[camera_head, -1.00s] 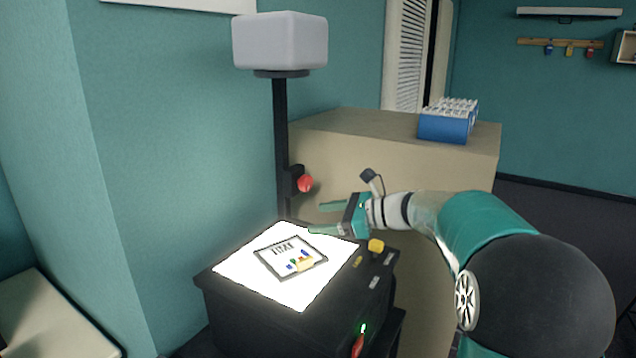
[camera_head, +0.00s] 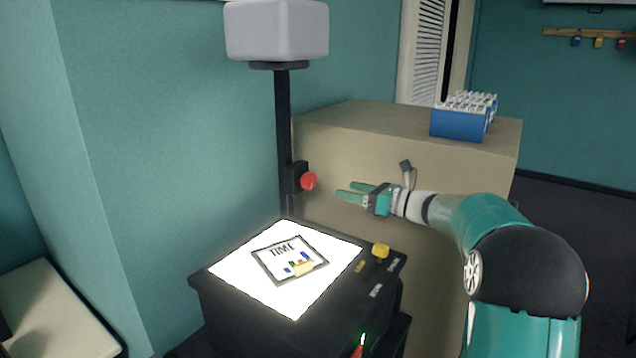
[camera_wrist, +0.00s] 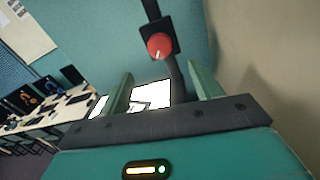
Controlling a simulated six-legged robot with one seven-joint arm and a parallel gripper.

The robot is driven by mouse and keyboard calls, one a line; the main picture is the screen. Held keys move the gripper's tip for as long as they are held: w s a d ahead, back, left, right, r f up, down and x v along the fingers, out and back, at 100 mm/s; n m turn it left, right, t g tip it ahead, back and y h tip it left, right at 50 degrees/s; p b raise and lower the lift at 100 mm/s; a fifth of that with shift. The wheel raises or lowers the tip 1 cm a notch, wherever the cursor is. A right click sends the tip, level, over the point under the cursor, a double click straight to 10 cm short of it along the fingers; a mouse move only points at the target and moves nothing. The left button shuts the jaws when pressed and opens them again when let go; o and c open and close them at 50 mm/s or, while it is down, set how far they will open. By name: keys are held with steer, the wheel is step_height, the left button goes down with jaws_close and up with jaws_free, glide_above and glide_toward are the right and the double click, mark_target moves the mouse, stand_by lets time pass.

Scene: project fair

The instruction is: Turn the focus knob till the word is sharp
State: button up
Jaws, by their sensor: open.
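The black overhead projector (camera_head: 300,320) has a glowing white stage (camera_head: 232,272). On it lies a framed sheet (camera_head: 290,260) with the word "TIME" and small coloured bars. A red knob (camera_head: 309,181) sits on a dark block on the projector's post; it also shows in the wrist view (camera_wrist: 159,45), with a pale mark on its face. A yellow knob (camera_head: 380,251) is on the projector's top right. My gripper (camera_head: 350,191) is open and empty, just right of the red knob and apart from it. The projected word is not in view.
A grey projector head (camera_head: 276,32) tops the black post (camera_head: 282,130). A beige cabinet (camera_head: 400,125) with a blue rack (camera_head: 462,122) stands behind my arm. A teal wall is close behind the post. A pale bench (camera_head: 45,315) is at lower left.

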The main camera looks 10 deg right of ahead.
mark_target(313, 182)
steer(key=x, duration=0.9)
steer(key=shift+a, duration=0.35)
steer(key=shift+w+a+f, duration=0.1)
steer(key=shift+w+a, duration=0.2)
steer(key=shift+w, duration=0.25)
steer(key=shift+s, duration=0.1)
steer(key=c, duration=1)
